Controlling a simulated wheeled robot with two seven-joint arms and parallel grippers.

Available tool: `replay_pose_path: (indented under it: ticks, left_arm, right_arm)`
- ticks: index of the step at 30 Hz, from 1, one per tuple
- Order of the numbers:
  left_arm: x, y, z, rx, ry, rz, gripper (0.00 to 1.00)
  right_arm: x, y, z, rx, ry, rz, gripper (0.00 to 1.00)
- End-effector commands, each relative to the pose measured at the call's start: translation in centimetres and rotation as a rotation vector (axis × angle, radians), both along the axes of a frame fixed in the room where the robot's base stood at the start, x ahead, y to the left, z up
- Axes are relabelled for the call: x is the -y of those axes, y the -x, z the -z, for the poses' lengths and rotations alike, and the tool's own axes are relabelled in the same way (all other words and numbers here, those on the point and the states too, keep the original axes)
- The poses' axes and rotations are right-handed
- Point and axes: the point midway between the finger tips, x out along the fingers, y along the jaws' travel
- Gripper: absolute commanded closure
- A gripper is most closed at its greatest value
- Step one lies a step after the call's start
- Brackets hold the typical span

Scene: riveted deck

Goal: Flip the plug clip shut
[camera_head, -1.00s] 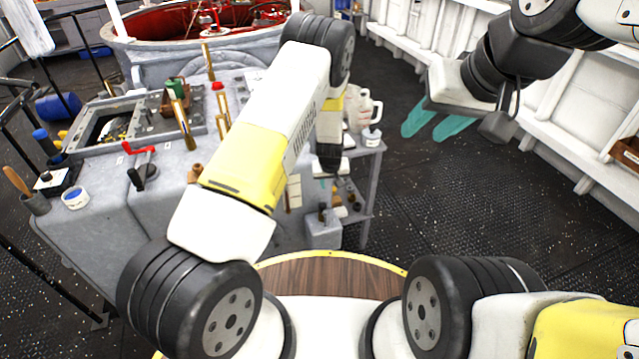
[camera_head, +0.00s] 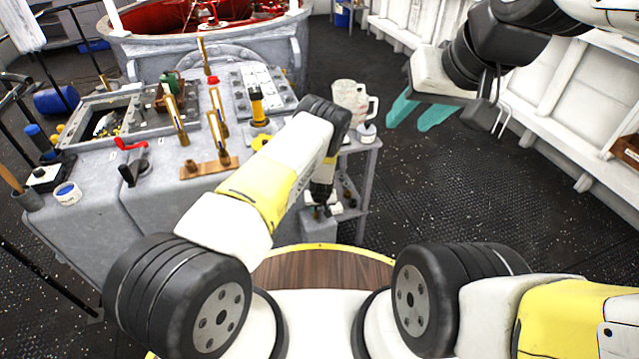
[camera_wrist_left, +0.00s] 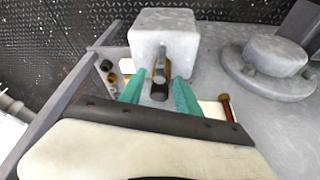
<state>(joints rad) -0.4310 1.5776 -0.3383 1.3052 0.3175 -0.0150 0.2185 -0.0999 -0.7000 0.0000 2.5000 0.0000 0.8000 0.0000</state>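In the left wrist view a pale grey block (camera_wrist_left: 160,30) has a metal bar (camera_wrist_left: 160,66) and a dark round piece (camera_wrist_left: 159,91) on its near side. These look like the plug and its clip, but I cannot tell which part is the clip or how it stands. My left gripper (camera_wrist_left: 160,92) has its teal fingers apart, one on each side of the dark piece, with gaps showing. In the head view the left fingers are hidden below the wrist, low by the bench's right end. My right gripper (camera_head: 418,112) is open and empty above the floor.
The grey bench (camera_head: 90,225) carries brass levers, a red-handled crank (camera_head: 131,160) and a yellow-and-black cylinder (camera_head: 258,107). A clear jug (camera_head: 345,95) stands at its right end. A round grey fitting (camera_wrist_left: 272,62) is right of the block. Floor at right is clear.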

Motion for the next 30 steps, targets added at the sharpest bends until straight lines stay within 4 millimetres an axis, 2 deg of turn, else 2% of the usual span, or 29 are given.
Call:
replay_pose_path:
  ticks: [8,12,14,20,30]
  left_arm:
    - [0.02,-0.11,0.1,0.001,0.001,0.0,0.63]
    - [0.02,-0.1,0.09,0.001,0.0,0.0,0.9]
    - [0.02,-0.1,0.08,0.001,0.001,0.0,1.0]
    - [-0.07,-0.1,0.09,0.0,0.001,0.011,1.0]
    - [-0.11,-0.11,0.08,0.001,0.001,0.183,1.0]
  right_arm:
    - [0.0,0.0,0.0,0.0,0.0,0.0,0.61]
    - [0.0,0.0,0.0,0.0,0.0,0.0,0.61]
    - [0.0,0.0,0.0,0.0,0.0,0.0,0.61]
    - [0.0,0.0,0.0,0.0,0.0,0.0,0.61]
    - [0.0,0.0,0.0,0.0,0.0,0.0,0.61]
